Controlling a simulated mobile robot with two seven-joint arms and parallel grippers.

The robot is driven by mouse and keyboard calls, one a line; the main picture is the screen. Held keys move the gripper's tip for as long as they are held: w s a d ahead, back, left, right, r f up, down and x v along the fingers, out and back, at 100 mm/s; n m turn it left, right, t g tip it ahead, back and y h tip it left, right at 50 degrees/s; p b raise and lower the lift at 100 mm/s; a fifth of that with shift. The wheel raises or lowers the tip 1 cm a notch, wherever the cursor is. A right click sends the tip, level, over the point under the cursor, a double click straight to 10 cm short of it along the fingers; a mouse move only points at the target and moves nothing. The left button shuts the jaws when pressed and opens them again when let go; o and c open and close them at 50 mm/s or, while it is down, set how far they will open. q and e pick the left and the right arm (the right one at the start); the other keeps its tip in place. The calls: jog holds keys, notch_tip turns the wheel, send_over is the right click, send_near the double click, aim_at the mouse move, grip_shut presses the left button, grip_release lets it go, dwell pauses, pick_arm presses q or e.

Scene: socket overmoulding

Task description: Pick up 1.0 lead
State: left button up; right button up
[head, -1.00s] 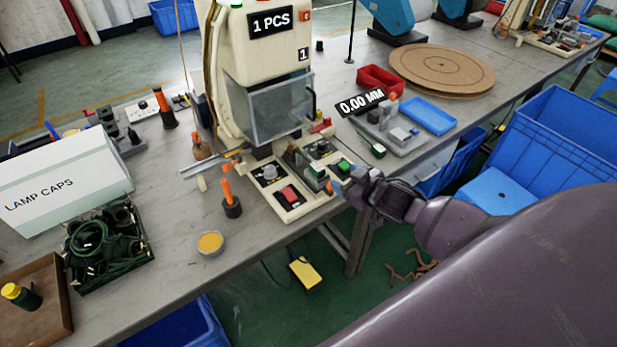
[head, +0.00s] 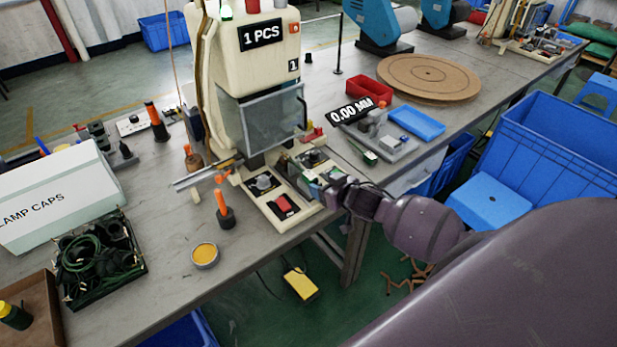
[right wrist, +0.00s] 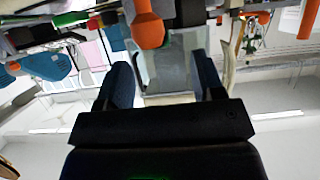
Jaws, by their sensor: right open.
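Dark green and black leads (head: 88,252) lie coiled and tangled in a black tray (head: 105,293) at the left of the bench in the head view. Single leads are hard to tell apart there. My right gripper (head: 332,187) is at the front right corner of the cream moulding machine, far to the right of the tray. In the right wrist view my right gripper (right wrist: 163,82) is open, its two dark fingers apart with nothing held between them. My left gripper is not in view.
A white LAMP CAPS box (head: 60,195) is behind the tray. A round yellow tin (head: 205,254) and an orange-handled tool (head: 223,208) stand on the bench between them.

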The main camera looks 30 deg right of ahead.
aim_at(315, 179)
jog(key=x, duration=0.3)
jog(key=shift+w+d+r, duration=0.1)
jog(key=shift+w, duration=0.25)
jog(key=shift+w+f, duration=0.2)
jog(key=shift+w, duration=0.2)
jog(key=shift+c, duration=0.2)
jog(key=c, duration=1)
jog(key=shift+r, duration=0.1)
jog(key=shift+c, duration=0.2)
